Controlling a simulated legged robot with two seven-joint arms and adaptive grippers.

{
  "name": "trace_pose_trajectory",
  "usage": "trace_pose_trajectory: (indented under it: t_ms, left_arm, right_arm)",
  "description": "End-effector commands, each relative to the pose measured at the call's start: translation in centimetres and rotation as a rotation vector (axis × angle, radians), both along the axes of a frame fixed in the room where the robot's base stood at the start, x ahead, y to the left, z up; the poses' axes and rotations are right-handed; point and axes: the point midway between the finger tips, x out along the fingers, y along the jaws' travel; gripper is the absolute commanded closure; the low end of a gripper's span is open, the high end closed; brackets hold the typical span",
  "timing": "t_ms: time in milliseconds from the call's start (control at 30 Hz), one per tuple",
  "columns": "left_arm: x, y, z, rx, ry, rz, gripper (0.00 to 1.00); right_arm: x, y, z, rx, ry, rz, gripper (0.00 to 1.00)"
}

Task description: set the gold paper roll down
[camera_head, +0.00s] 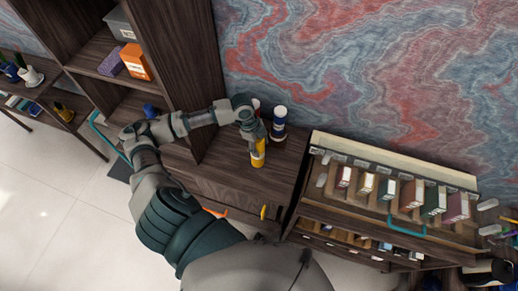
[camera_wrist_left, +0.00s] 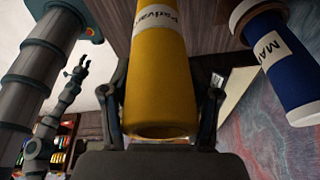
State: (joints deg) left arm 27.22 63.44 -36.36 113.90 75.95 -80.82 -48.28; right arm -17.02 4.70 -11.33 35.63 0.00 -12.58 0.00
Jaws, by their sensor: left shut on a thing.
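The gold paper roll (camera_head: 258,153) is a yellow cylinder with a pale label, upright over the dark wooden cabinet top (camera_head: 228,172). My left gripper (camera_head: 253,134) is shut on it from above in the head view. In the left wrist view the roll (camera_wrist_left: 160,75) fills the middle, between the two fingers of my left gripper (camera_wrist_left: 162,108). I cannot tell whether the roll's lower end touches the wood. My right gripper (camera_wrist_left: 78,68) seems to show small at the left of the left wrist view; its jaws are too small to read.
A blue roll with a white label (camera_head: 279,121) stands close behind the gold roll; it also shows in the left wrist view (camera_wrist_left: 285,75). A reddish item is partly hidden behind my gripper. A tall shelf stands left, a sloped rack of boxes (camera_head: 398,193) right. Wood in front is clear.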

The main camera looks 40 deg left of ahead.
Motion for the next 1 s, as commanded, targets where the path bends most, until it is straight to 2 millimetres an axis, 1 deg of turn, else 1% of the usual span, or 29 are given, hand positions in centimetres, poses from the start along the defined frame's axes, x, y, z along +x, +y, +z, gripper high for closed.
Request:
trace_pose_trajectory:
  t_ms: [233, 433, 467, 500, 533, 567, 700, 867, 1000]
  left_arm:
    - [-0.1, 0.2, -3.3, -0.002, 0.004, 0.001, 1.00]
    - [0.0, 0.3, -3.6, -0.001, 0.002, -0.001, 1.00]
    - [-0.1, 0.3, -3.6, 0.000, 0.003, 0.000, 0.33]
    - [-0.1, 0.3, -3.7, 0.000, 0.003, 0.000, 0.23]
    - [-0.1, 0.3, -3.6, 0.000, 0.003, 0.000, 0.16]
    - [-0.1, 0.2, -3.6, 0.001, 0.003, 0.000, 0.12]
    - [-0.1, 0.1, -3.5, 0.001, 0.003, 0.000, 0.12]
    - [-0.1, 0.1, -3.5, 0.001, 0.002, 0.000, 0.12]
    - [-0.1, 0.3, -3.1, 0.000, 0.001, 0.001, 0.12]
  right_arm:
    - [-0.1, -0.6, 0.1, -0.008, 0.001, 0.001, 0.60]
    - [-0.3, -0.3, 0.1, -0.004, 0.003, 0.002, 0.60]
    - [-0.3, -0.2, 0.1, -0.002, 0.004, 0.002, 0.60]
    - [-0.3, 0.0, 0.0, 0.000, 0.004, 0.001, 0.60]
    - [-0.3, 0.2, 0.0, 0.003, 0.005, 0.001, 0.60]
    - [-0.4, 0.4, 0.0, 0.005, 0.005, 0.000, 0.60]
    - [-0.4, 1.1, 0.0, 0.012, 0.006, 0.001, 0.60]
    - [-0.4, 0.9, 0.1, 0.011, 0.006, 0.002, 0.60]
    - [-0.4, 0.5, 0.5, 0.006, 0.005, 0.003, 0.60]
